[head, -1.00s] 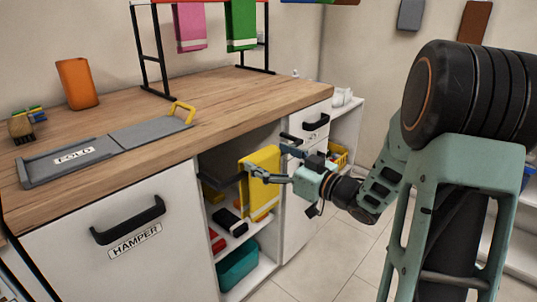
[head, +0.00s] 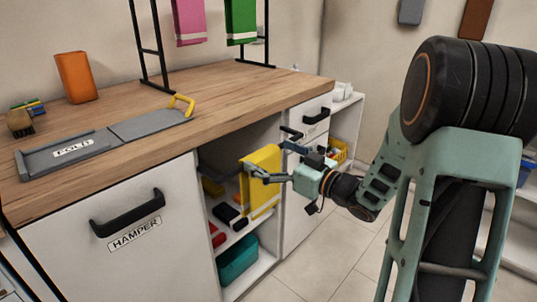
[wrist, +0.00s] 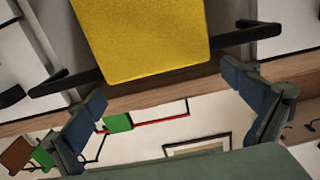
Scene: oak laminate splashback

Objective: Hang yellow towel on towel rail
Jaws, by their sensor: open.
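The yellow towel (head: 261,188) hangs in front of the open cabinet bay under the worktop. In the wrist view the towel (wrist: 145,35) is draped over a dark rail (wrist: 245,36), whose ends show on both sides of it. My gripper (head: 265,158) is open at the upper part of the towel. In the wrist view my gripper (wrist: 163,82) has its fingers spread wide at either side of the towel's top fold, with nothing pinched between them. The towel's back side is hidden.
Several items sit on cabinet shelves behind the towel, including a teal bin (head: 238,260). The hamper front (head: 110,225) is at left, drawers (head: 310,125) at right. A grey folding board (head: 105,140), an orange container (head: 76,78) and a rack with pink (head: 189,20) and green towels (head: 240,22) stand above.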

